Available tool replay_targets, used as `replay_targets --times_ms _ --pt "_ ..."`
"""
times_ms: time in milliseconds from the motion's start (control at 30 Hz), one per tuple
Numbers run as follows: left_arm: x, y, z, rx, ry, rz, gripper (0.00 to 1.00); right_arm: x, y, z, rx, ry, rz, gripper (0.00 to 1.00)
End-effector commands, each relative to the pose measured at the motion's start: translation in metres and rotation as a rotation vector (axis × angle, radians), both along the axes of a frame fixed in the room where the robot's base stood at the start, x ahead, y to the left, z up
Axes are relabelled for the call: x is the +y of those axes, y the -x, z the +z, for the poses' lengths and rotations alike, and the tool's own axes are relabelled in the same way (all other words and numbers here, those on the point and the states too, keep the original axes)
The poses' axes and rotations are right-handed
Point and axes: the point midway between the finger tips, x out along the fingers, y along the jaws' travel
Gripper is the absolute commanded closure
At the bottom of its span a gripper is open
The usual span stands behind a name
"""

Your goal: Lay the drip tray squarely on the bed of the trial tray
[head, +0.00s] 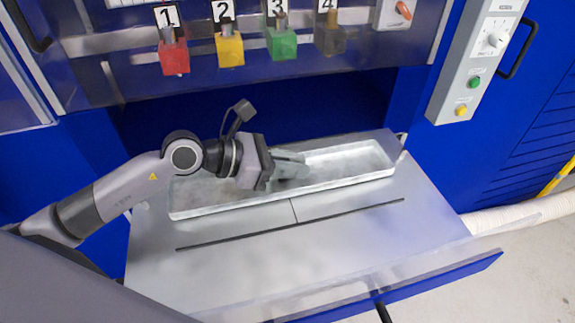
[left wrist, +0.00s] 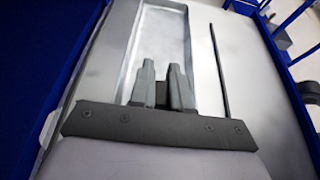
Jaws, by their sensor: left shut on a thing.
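The drip tray (head: 345,181) is a long, shallow, pale metal pan at the back of the trial tray's bed (head: 300,235). Its long front edge runs roughly parallel to the dark slot in the bed; I cannot tell whether it lies fully flat. My left gripper (head: 298,165) reaches over the drip tray from the left and is shut on it, though the exact grip is hard to see. In the left wrist view the two fingers (left wrist: 160,84) are close together at the drip tray (left wrist: 150,38), hiding part of it. My right gripper is not in view.
The blue-edged front panel (head: 400,285) of the trial tray closes off the near side. Numbered red (head: 174,58), yellow (head: 230,52), green (head: 281,45) and dark blocks hang above. A control box (head: 475,75) is at the right. The front of the bed is clear.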

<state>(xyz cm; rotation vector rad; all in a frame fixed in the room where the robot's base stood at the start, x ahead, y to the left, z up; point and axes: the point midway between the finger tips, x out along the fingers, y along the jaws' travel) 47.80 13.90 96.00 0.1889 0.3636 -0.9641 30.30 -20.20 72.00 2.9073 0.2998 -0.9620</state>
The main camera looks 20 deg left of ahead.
Motion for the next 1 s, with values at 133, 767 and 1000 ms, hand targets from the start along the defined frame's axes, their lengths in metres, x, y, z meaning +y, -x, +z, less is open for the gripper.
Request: replay_targets --times_ms 133,767,1000 --pt "-0.001 0.000 0.000 -0.004 0.002 0.000 1.00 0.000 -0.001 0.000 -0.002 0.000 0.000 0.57" --pt "-0.001 0.000 -0.003 -0.001 0.000 0.000 0.57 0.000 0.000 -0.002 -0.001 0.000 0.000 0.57" --pt "0.013 0.008 0.003 -0.002 -0.003 0.002 0.57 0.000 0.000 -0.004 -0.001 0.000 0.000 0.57"
